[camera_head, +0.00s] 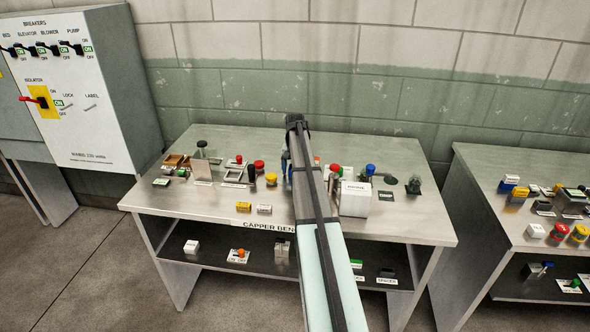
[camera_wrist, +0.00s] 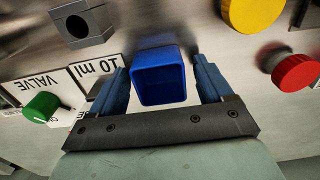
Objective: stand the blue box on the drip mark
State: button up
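The blue box (camera_wrist: 160,82) is in the wrist view, with its hollow open side facing the camera. My gripper (camera_wrist: 160,66) is open, with one finger to each side of the box and a visible gap on both sides. In the head view my arm covers the middle of the capper bench, and the box cannot be made out clearly there. A small dark patch (camera_head: 388,181) lies on the bench to the right of my arm; I cannot tell whether it is the drip mark.
In the wrist view, a grey block with a hole (camera_wrist: 78,24), a green knob (camera_wrist: 42,106), a yellow cap (camera_wrist: 252,12) and a red knob (camera_wrist: 296,71) surround the box. A white box (camera_head: 355,200) stands right of my arm. The bench's front left (camera_head: 180,208) is clear.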

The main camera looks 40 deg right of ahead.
notch_tip(320, 180, up, 12)
jog(key=shift+r, duration=0.2)
dwell(0.7)
jog(key=shift+d, duration=0.1)
